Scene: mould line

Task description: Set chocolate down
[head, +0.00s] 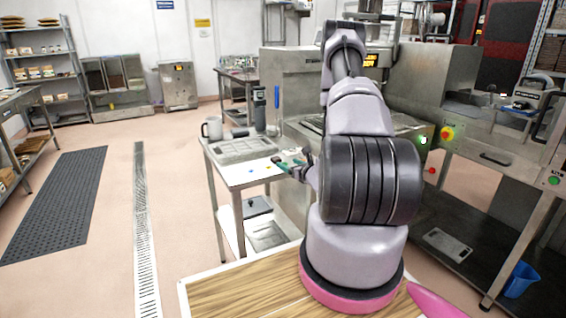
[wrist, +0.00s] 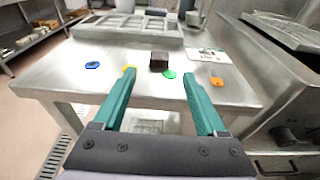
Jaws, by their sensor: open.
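A small dark brown chocolate block (wrist: 159,60) stands on the steel table (wrist: 85,60) in the wrist view, beyond my fingertips and roughly centred between them. My gripper (wrist: 158,78) is open, its two green fingers apart with nothing between them.
A white card (wrist: 207,54) lies right of the chocolate. A compartmented metal tray (wrist: 125,27) is behind. A steel machine stands at the right.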

